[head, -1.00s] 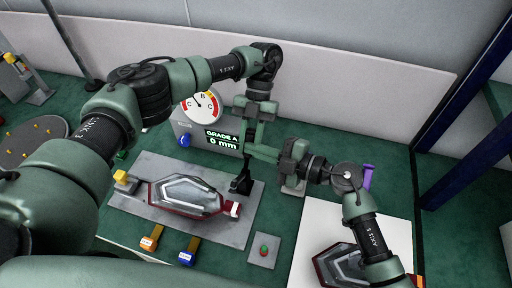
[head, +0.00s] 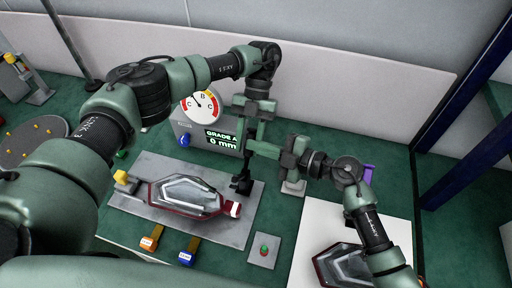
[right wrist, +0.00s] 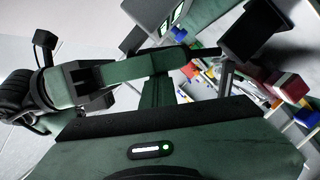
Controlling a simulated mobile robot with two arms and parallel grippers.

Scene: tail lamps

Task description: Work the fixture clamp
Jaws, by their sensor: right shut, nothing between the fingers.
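The tail lamp (head: 185,192), grey and clear with a dark red rim, lies on the grey fixture plate (head: 228,232). A black clamp (head: 242,185) stands at the plate's right side, by the lamp's right end. My right gripper (head: 250,146) reaches in from the right, shut and empty, its tips just above the clamp; I cannot tell whether they touch it. In the right wrist view its green fingers cross the middle. My left gripper (head: 252,128) hangs pointing down close by; its tips overlap the right gripper in the picture, so its opening is unclear.
A gauge box (head: 200,140) reading GRADE A, 0 mm stands behind the plate. Another lamp (head: 342,264) lies on a white sheet.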

